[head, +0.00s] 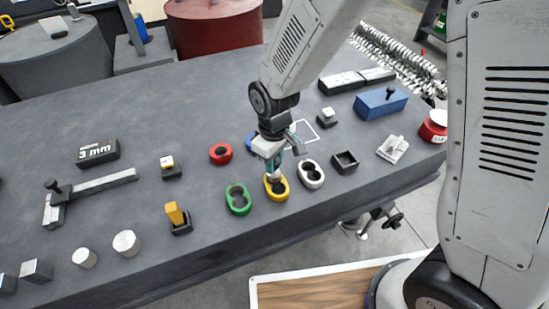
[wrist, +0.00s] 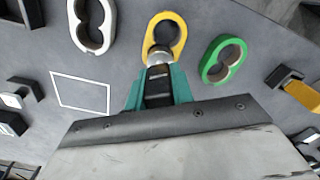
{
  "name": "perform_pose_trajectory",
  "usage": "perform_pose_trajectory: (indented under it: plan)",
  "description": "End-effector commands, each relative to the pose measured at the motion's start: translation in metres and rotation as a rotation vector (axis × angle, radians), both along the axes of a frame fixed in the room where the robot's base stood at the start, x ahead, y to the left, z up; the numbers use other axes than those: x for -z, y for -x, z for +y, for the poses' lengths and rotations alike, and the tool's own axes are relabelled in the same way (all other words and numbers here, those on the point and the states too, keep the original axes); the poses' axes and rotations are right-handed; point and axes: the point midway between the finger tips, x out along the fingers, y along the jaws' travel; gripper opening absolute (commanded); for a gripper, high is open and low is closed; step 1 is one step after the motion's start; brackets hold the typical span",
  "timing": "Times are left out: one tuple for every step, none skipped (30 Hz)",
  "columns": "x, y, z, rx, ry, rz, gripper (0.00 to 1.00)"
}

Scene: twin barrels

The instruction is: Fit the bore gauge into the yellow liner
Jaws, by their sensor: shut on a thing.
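The yellow liner (head: 268,192) is a two-lobed ring on the dark bench, between the green and white liners. It also shows in the wrist view (wrist: 181,30), with one bore open and dark. My gripper (head: 273,158) is above the liner's far lobe in the head view, jaws pointing down. Its green fingers (wrist: 158,88) are shut on the bore gauge (wrist: 158,58), whose silvery round end shows just past the fingertips. That end overlaps the lobe nearest my gripper in the wrist view. I cannot tell whether it is inside the bore or above it.
The green liner (head: 231,200) and white liner (head: 319,178) stand close on either side. A red ring (head: 220,154) and a blue ring (head: 249,144) lie behind. A black square holder (head: 344,162) is to the right.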

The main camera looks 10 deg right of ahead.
Motion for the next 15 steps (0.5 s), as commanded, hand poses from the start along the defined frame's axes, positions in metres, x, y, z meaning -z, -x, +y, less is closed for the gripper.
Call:
perform_pose_trajectory:
  plan:
    - [0.001, 0.000, 0.000, 0.000, 0.000, 0.000, 0.00]
    - [0.002, 0.000, 0.000, 0.000, -0.001, -0.001, 0.00]
    - [0.003, 0.000, 0.000, 0.000, -0.001, -0.001, 0.00]
    - [0.004, 0.000, 0.000, 0.000, -0.001, -0.001, 0.00]
    - [0.004, 0.000, 0.000, 0.000, -0.001, -0.001, 0.00]
    - [0.005, 0.000, 0.000, 0.000, 0.000, 0.000, 0.00]
    - [0.006, 0.000, 0.000, 0.000, 0.000, 0.000, 0.00]
    - [0.007, 0.000, 0.000, 0.000, 0.000, 0.000, 0.00]
    - [0.008, 0.000, 0.000, 0.000, 0.000, 0.000, 0.00]
    - [0.009, 0.000, 0.000, 0.000, 0.001, 0.001, 0.00]
    - [0.010, 0.000, 0.000, 0.000, 0.001, 0.001, 0.00]
    - [0.011, 0.000, 0.000, 0.000, 0.001, 0.001, 0.00]
    - [0.011, 0.000, 0.000, 0.000, 0.001, 0.001, 0.00]
    - [0.012, 0.000, 0.000, 0.000, 0.001, 0.001, 0.00]
    - [0.013, 0.000, 0.000, 0.000, 0.001, 0.001, 0.00]
